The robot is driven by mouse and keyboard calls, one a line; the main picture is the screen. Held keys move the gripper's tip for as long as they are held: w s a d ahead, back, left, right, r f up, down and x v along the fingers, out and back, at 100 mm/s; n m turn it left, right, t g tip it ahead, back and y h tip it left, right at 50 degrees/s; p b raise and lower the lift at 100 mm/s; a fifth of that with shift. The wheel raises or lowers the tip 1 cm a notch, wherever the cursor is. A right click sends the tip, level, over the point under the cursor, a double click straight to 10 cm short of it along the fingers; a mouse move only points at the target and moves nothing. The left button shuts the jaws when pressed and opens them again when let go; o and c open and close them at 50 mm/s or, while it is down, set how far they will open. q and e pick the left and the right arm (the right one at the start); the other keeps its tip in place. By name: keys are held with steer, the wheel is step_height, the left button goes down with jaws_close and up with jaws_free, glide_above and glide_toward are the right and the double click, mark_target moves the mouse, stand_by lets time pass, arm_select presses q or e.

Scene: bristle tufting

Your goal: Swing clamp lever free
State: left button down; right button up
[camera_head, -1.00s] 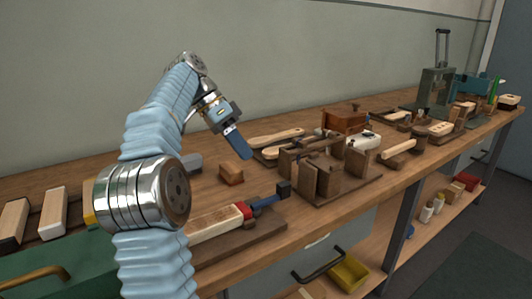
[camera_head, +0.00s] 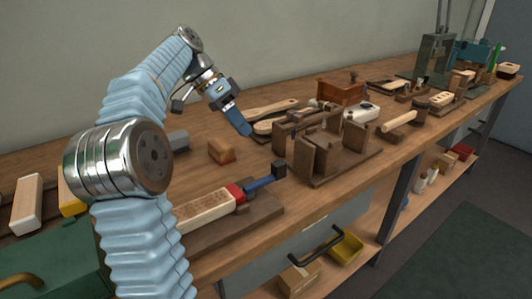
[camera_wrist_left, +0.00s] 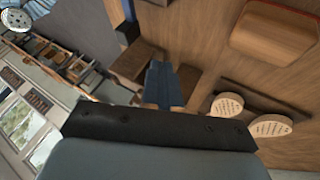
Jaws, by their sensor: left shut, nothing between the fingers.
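A clamp with a red collar (camera_head: 235,193), a blue bar (camera_head: 259,183) and a dark block-like end (camera_head: 279,170) lies at the front of the bench. It sits at the end of a pale, dotted wooden brush block (camera_head: 203,209) on a dark wooden base. Which part is the lever is unclear. My left gripper (camera_head: 243,128) is shut and empty, its blue fingers pointing down to the right above the bench, behind and apart from the clamp. Its shut fingers also show in the left wrist view (camera_wrist_left: 163,86). My right gripper is not in view.
A small orange-brown wooden block (camera_head: 221,151) lies left of the clamp. A dark wooden fixture with uprights (camera_head: 325,152) stands to its right. Pale wooden brush bodies (camera_head: 270,109) lie behind the gripper. A green box (camera_head: 45,262) is at front left.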

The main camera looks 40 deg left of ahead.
mark_target(263, 179)
arm_select(q)
steer(key=b+x, duration=0.1)
steer(key=x, duration=0.5)
steer(key=shift+s, duration=0.1)
steer(key=shift+s+d, duration=0.25)
steer(key=shift+d, duration=0.75)
steer(key=shift+s+d, duration=0.25)
steer(key=shift+d, duration=0.75)
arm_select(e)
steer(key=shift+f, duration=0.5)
